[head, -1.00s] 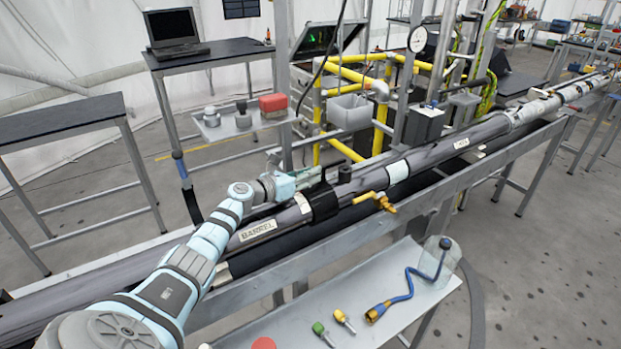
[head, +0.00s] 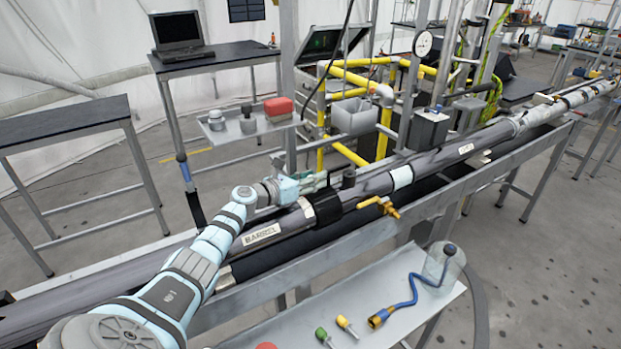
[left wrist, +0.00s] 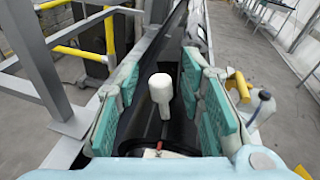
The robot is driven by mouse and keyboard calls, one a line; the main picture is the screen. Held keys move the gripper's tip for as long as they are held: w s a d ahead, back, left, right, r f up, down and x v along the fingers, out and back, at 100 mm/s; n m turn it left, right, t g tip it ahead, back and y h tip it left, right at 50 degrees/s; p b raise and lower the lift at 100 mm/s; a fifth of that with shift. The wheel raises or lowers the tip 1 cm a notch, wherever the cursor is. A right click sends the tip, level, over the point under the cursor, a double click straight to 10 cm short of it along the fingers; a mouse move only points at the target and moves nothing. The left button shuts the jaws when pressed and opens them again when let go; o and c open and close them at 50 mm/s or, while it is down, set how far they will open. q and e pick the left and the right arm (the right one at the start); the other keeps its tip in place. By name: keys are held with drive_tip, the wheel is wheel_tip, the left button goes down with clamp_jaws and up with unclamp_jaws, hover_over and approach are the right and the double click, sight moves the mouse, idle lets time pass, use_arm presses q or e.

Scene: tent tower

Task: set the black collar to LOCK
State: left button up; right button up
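The black collar (head: 326,207) sits around the long dark pipe (head: 290,222), with an upright knob (head: 348,178) on top. My left gripper (head: 319,182) is beside the collar's upper side, fingers pointing toward the knob. In the left wrist view the knob (left wrist: 161,92) looks pale and stands between the two teal fingers of my left gripper (left wrist: 160,105), with a gap on each side. The collar (left wrist: 145,130) is dark below it. No LOCK mark is readable. My right gripper is not in view.
A yellow valve (head: 384,207) sticks out just right of the collar. A label reading BARREL (head: 261,235) is on the pipe. A grey shelf (head: 375,325) in front holds a blue hose (head: 410,298) and small plugs. A grey bin (head: 353,116) stands behind.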

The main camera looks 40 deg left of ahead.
use_arm(q)
drive_tip(key=v, duration=0.7)
drive_tip(key=shift+s+a, duration=0.1)
drive_tip(key=shift+s, duration=0.3)
drive_tip(key=shift+w, duration=0.15)
